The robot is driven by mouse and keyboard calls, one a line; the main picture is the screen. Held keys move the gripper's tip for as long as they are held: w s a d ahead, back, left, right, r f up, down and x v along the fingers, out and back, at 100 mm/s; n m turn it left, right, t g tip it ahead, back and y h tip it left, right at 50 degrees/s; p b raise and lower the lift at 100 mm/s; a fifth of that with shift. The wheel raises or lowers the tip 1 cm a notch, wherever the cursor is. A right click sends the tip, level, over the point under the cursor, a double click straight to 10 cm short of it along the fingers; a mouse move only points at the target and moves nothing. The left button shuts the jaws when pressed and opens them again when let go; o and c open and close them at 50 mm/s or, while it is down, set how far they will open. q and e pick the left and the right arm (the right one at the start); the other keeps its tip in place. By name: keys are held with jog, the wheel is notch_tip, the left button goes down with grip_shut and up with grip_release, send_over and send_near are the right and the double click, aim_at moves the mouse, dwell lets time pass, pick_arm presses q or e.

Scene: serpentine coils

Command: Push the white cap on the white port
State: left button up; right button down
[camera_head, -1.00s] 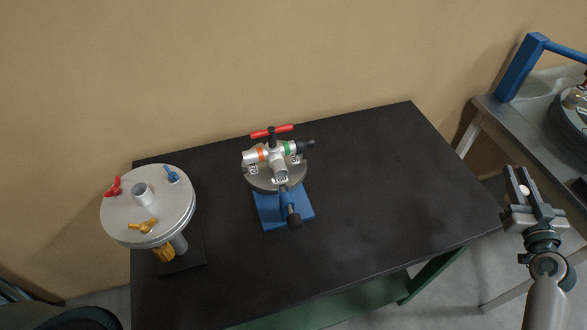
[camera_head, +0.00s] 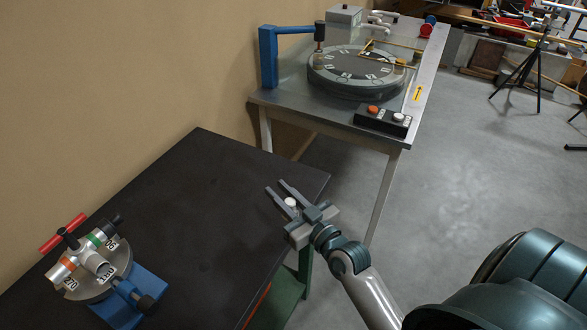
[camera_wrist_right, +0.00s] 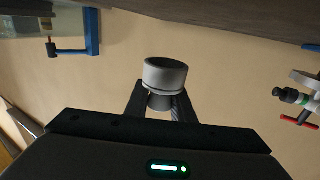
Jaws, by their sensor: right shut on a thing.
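My right gripper (camera_head: 285,193) is shut on a small white cap (camera_head: 291,203), at the right edge of the dark table. In the right wrist view the cap (camera_wrist_right: 165,75) looks like a short grey-white cylinder between the fingers, its rim facing the camera. The valve fixture (camera_head: 95,265) stands on a blue base at the lower left, well apart from the gripper. It has an orange-banded port, a green-banded port with a black end, and a plain pale port (camera_head: 97,264) at the front. I cannot tell surely which is the white port. My left gripper is not in view.
The dark table (camera_head: 215,210) is clear between the fixture and my gripper. Beyond it stands a metal table (camera_head: 290,100) with a round dial (camera_head: 357,72), a blue bracket (camera_head: 268,58) and a button box (camera_head: 382,120). A tan wall is at the left.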

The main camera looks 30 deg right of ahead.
pick_arm(q)
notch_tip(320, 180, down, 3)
jog(key=b, duration=0.2)
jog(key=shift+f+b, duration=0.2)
jog(key=shift+b, duration=0.2)
pick_arm(e)
jog(key=s+a+r+m+h, duration=0.1)
jog(key=s+a+r+h, duration=0.1)
jog(key=s+a, duration=0.5)
jog(key=s+r, duration=0.1)
jog(key=s, duration=0.1)
jog(key=shift+s+r, duration=0.15)
jog(key=shift+s, duration=0.15)
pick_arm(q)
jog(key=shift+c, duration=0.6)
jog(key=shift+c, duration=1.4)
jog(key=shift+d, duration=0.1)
